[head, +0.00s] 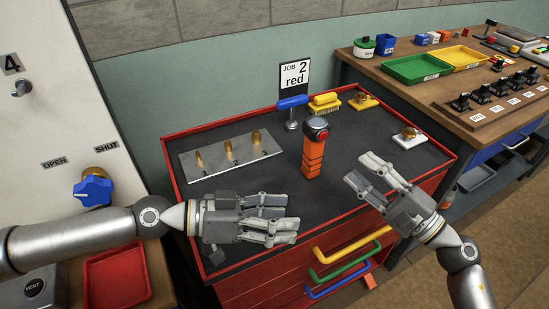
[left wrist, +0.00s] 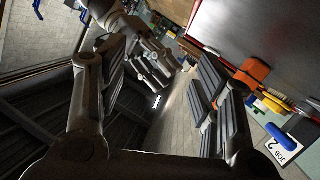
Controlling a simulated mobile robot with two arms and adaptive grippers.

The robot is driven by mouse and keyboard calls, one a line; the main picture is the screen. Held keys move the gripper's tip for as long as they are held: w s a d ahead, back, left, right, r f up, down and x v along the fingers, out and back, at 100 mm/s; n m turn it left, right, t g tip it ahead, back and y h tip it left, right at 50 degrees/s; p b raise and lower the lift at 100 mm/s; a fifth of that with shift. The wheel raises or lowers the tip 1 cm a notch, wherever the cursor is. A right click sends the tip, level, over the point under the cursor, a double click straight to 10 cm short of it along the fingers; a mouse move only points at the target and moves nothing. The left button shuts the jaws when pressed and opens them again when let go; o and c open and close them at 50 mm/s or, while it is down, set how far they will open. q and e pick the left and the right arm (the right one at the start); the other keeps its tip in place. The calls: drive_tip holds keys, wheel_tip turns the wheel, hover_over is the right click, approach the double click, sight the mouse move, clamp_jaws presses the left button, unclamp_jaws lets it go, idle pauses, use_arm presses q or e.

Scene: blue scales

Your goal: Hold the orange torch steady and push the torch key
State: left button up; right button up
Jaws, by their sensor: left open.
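The orange torch (head: 313,155) stands upright on the dark top of the red cabinet, with a dark head that has a round grey and red part (head: 320,127) facing the front. It also shows in the left wrist view (left wrist: 252,72), beyond the fingers. My left gripper (head: 291,219) is open and empty, in front and to the left of the torch, fingers pointing right. My right gripper (head: 358,171) is open and empty, to the right of the torch, fingers pointing towards it. Neither gripper touches the torch.
A metal plate with brass pegs (head: 230,155) lies left of the torch. A blue-handled tool (head: 291,103), a yellow brush (head: 325,102) and the job sign (head: 295,75) stand behind it. A white block with a brass knob (head: 410,138) sits at the right.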

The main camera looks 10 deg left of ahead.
sight(306, 156)
use_arm(q)
drive_tip(key=w+a+t+y, duration=0.1)
drive_tip(key=w, duration=0.3)
drive_tip(key=w+a+t+y, duration=0.1)
drive_tip(key=w, duration=0.4)
drive_tip(key=w+a+r+t, duration=0.1)
drive_tip(key=w, duration=0.4)
drive_tip(key=shift+w+m+t+y, duration=0.2)
drive_tip(key=shift+m+t+y, duration=0.1)
drive_tip(key=shift+y, duration=0.1)
drive_tip(key=x, duration=1)
drive_tip(key=shift+w+d+f, duration=0.15)
drive_tip(key=shift+w+d, duration=0.15)
drive_tip(key=shift+c, duration=0.3)
drive_tip(key=c, duration=1.2)
clamp_jaws()
use_arm(e)
clamp_jaws()
